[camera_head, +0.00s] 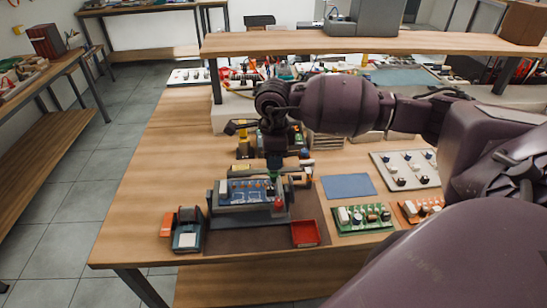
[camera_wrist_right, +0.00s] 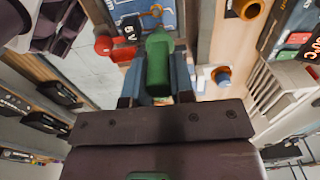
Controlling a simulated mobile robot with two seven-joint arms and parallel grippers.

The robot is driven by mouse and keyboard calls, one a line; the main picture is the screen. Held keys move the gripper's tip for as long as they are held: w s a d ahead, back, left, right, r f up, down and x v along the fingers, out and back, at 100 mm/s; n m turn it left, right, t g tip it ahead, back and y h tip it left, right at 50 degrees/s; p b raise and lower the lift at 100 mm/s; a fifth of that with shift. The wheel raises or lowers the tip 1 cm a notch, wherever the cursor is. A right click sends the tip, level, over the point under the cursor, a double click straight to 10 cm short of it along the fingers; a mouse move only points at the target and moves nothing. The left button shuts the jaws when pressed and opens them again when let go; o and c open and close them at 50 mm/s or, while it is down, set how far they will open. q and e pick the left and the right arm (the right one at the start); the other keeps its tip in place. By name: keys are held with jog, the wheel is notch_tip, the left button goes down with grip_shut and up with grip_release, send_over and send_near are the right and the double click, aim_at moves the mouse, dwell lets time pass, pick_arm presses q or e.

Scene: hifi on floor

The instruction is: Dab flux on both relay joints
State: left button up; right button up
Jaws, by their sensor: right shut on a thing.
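A blue circuit board (camera_head: 247,190) with small parts sits in a dark holder (camera_head: 248,209) near the table's front. Part of the blue board (camera_wrist_right: 133,8) also shows at the top of the right wrist view. My right gripper (camera_head: 274,161) points down over the board's back right side. It is shut on a green flux pen (camera_wrist_right: 158,62), held between the fingers. I cannot tell whether the pen's tip touches the board. The relay joints are too small to make out. A red-topped part (camera_head: 279,203) stands at the holder's right front. My left gripper is not in view.
A red tray (camera_head: 305,233) lies right of the holder, and an orange and teal device (camera_head: 187,230) left. A blue mat (camera_head: 348,186), green board (camera_head: 362,219) and white parts panel (camera_head: 407,168) lie farther right. The table's left side is clear. A raised shelf (camera_head: 300,43) spans the back.

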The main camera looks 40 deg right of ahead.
dwell(0.6)
jog(key=shift+f+b, duration=0.25)
jog(key=shift+b, duration=0.15)
dwell(0.8)
jog(key=shift+f, duration=0.15)
dwell(0.5)
jog(key=shift+f, duration=0.1)
dwell(0.8)
dwell(0.4)
